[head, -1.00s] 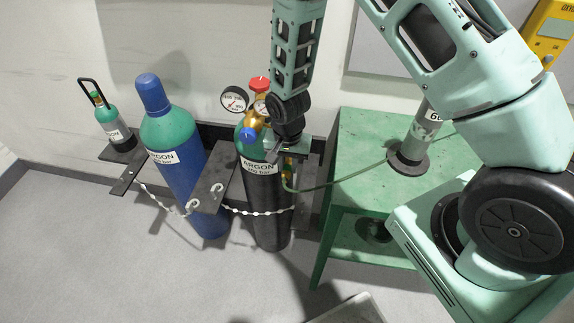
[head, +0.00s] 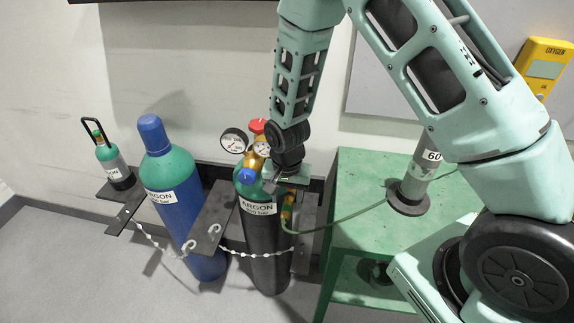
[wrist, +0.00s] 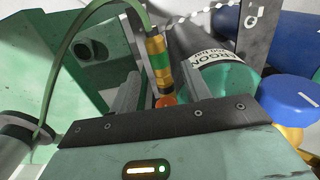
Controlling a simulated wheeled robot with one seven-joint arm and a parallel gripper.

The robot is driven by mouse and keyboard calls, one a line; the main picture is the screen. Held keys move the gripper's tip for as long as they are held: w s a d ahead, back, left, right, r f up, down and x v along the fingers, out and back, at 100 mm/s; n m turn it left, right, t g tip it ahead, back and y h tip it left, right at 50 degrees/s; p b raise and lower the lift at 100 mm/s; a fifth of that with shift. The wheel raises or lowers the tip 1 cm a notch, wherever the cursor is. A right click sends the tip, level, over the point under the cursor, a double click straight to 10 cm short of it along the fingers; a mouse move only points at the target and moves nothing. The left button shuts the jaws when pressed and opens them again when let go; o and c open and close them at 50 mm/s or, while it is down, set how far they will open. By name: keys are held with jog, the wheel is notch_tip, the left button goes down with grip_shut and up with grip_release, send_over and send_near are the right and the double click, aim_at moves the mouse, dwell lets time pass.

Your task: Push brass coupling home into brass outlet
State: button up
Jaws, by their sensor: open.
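The brass coupling (wrist: 157,62), with a green band, has a green hose on one end. In the wrist view it lies between the two fingers of my gripper (wrist: 157,85), which is open, with a gap on each side. An orange-brown round part (wrist: 165,101) shows at the coupling's other end; I cannot tell if it is the brass outlet or how deep the coupling sits. In the head view the coupling (head: 288,209) shows below my gripper (head: 287,182), beside the brass regulator (head: 253,160). The joint itself is hidden by my gripper there.
The regulator, with two gauges and red and blue knobs, sits on a dark argon cylinder (head: 266,250). A blue argon cylinder (head: 178,205) and a small green one (head: 113,166) stand left, with a chain (head: 240,254) in front. A green table (head: 372,172) with a grey cylinder stands right.

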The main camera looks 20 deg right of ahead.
aim_at(287, 205)
notch_tip(287, 205, up, 14)
jog(key=b, duration=0.2)
dwell(0.6)
